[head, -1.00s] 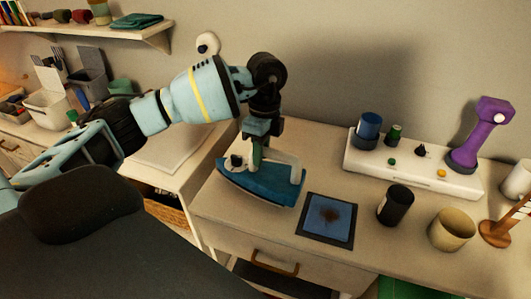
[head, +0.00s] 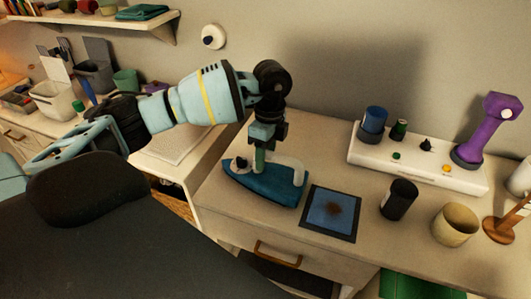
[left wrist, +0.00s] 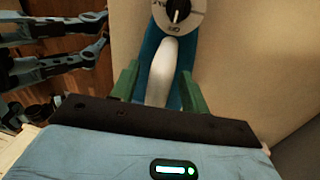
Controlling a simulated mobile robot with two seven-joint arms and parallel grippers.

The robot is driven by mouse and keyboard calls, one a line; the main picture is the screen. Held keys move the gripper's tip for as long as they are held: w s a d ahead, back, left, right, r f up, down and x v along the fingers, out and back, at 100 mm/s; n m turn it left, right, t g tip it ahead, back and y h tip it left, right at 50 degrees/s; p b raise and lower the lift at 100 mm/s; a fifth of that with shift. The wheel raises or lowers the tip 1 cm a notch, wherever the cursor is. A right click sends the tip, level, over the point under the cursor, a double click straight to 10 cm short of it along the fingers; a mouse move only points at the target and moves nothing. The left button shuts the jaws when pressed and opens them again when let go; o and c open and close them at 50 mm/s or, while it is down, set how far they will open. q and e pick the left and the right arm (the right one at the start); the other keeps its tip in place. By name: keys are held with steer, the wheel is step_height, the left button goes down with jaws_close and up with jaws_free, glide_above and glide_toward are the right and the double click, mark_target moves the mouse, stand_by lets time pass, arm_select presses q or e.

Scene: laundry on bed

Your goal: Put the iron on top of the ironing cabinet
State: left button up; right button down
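The iron (head: 262,190) has a teal-blue body and a white handle. In the head view it rests flat on a pale wooden-topped cabinet (head: 222,205) with a drawer. I cannot tell whether this cabinet is the ironing cabinet. My left gripper (head: 262,158) points down over the iron's handle. In the left wrist view the two green fingers of my left gripper (left wrist: 159,72) stand on either side of the white handle (left wrist: 161,75), with the teal body visible in gaps beside it. The iron's dial (left wrist: 178,12) shows at the top. My right gripper is not in view.
Right of the iron lie a dark-framed blue mat (head: 331,213), a black cup (head: 398,199) and a beige cup (head: 455,225). Behind them is a white board (head: 425,165) carrying a blue container and a purple device (head: 492,130). A shelf is on the wall at upper left.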

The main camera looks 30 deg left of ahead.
mark_target(269, 167)
arm_select(q)
step_height(269, 167, up, 12)
steer(key=w, duration=0.1)
steer(key=shift+w+a, duration=0.15)
steer(key=shift+w, duration=0.25)
stand_by(0.4)
